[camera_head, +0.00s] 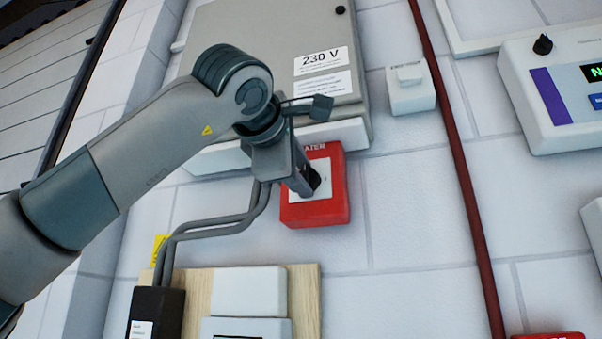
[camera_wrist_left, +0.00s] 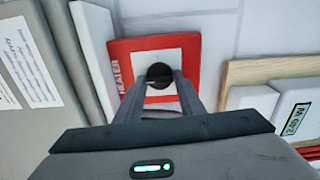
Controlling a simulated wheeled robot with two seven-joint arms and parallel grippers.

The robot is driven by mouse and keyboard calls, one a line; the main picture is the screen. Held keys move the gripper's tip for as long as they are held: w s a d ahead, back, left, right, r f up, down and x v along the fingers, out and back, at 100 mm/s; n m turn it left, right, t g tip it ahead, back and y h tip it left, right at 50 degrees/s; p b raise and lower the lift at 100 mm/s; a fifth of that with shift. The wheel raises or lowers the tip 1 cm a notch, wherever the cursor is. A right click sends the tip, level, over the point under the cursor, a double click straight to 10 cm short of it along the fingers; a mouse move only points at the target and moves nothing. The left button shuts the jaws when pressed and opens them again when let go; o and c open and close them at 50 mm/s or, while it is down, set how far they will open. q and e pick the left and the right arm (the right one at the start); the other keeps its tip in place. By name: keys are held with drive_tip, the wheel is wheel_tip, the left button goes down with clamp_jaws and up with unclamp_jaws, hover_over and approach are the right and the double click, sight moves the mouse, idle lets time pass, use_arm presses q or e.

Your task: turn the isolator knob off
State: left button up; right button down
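The isolator is a red box (camera_head: 315,213) with a white plate and a dark round knob (camera_head: 312,178), fixed to the wall and marked HEATER. In the left wrist view the black knob (camera_wrist_left: 160,75) sits in the middle of the white plate, with the red box (camera_wrist_left: 124,48) around it. My left gripper (camera_head: 306,187) is at the front of the box and partly hides the knob. In the left wrist view its two fingertips (camera_wrist_left: 160,84) flank the knob. I cannot tell whether they touch it. My right gripper is not in view.
A grey 230 V cabinet (camera_head: 270,50) hangs just above the isolator. A small white switch box (camera_head: 410,88) and a dark red pipe (camera_head: 455,140) are to the right. Grey cables (camera_head: 215,228) and a wooden board (camera_head: 305,295) lie below. Bare wall separates isolator and pipe.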

use_arm(q)
drive_tip(key=shift+o, duration=1.3)
drive_tip(key=b+v, duration=0.4)
drive_tip(key=v, duration=1.3)
drive_tip(key=shift+s, duration=0.2)
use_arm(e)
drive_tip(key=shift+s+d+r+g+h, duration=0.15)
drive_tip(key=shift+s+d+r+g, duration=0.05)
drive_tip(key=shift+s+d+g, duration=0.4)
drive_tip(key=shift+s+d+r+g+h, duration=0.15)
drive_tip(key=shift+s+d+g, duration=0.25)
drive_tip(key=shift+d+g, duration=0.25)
